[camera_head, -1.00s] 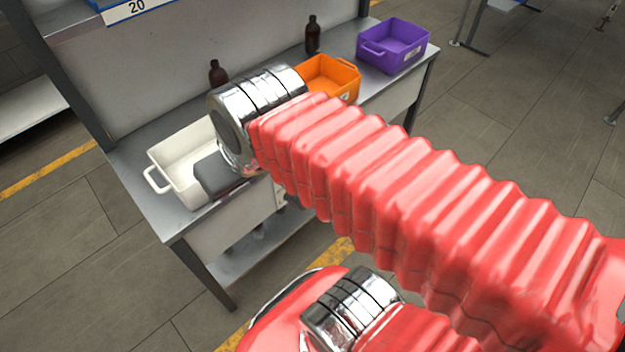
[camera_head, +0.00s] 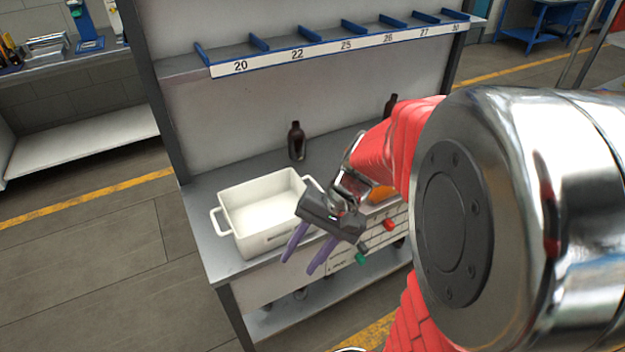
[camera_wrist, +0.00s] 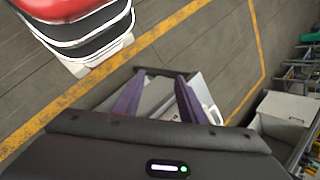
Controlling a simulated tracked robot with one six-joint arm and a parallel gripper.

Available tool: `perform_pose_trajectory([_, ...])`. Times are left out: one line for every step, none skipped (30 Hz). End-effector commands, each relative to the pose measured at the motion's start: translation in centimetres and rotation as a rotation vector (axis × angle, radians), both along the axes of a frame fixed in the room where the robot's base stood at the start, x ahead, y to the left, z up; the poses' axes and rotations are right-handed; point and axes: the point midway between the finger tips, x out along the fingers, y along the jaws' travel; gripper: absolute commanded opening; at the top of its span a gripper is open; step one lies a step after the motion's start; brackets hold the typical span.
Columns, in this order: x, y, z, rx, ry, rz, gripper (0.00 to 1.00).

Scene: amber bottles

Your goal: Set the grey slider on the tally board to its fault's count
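The tally board (camera_head: 340,265) is a pale ruled panel on the front of the bench, partly covered by my gripper and arm. A red slider knob (camera_head: 389,225) and a green one (camera_head: 361,259) show on it. I cannot make out the grey slider for certain. My gripper (camera_head: 299,266) has two purple fingers spread apart with nothing visible between them. It hangs in front of the bench edge, left of the green knob. In the wrist view the open fingers (camera_wrist: 160,76) also show, with pale surfaces behind them.
A white bin (camera_head: 228,232) stands on the bench, left of my gripper. An orange bin (camera_head: 380,193) is mostly hidden behind my arm. Two dark bottles (camera_head: 296,142) (camera_head: 391,104) stand at the back. A numbered shelf (camera_head: 270,63) runs above. Floor is clear at left.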

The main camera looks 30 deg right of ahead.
Motion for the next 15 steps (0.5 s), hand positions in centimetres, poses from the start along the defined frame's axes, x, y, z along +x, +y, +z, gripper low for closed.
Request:
perform_pose_trajectory([0.3,-0.4,-0.7,0.041,0.026,-0.038,0.38])
perform_pose_trajectory([0.5,-0.6,-1.0,0.065,0.038,-0.058,0.38])
perform_pose_trajectory([0.8,-0.9,-1.4,0.096,0.051,-0.085,0.38])
perform_pose_trajectory([1.0,-1.1,-1.7,0.119,0.061,-0.107,0.38])
perform_pose_trajectory([1.2,-1.3,-2.1,0.143,0.071,-0.126,0.38])
perform_pose_trajectory([1.5,-1.6,-2.5,0.176,0.084,-0.154,0.38])
perform_pose_trajectory([1.7,-1.9,-2.8,0.199,0.092,-0.176,0.38])
perform_pose_trajectory([1.9,-2.2,-3.1,0.222,0.102,-0.198,0.38])
perform_pose_trajectory([2.2,-2.5,-3.5,0.255,0.112,-0.228,0.38])
perform_pose_trajectory([2.4,-2.8,-3.9,0.280,0.121,-0.249,0.38])
perform_pose_trajectory([2.7,-3.1,-4.2,0.303,0.127,-0.272,0.38])
perform_pose_trajectory([2.9,-3.6,-4.6,0.335,0.136,-0.302,0.38])
perform_pose_trajectory([3.1,-3.9,-4.9,0.359,0.143,-0.325,0.38])
perform_pose_trajectory([3.3,-4.2,-5.3,0.384,0.149,-0.348,0.38])
perform_pose_trajectory([3.6,-4.7,-5.8,0.416,0.155,-0.377,0.38])
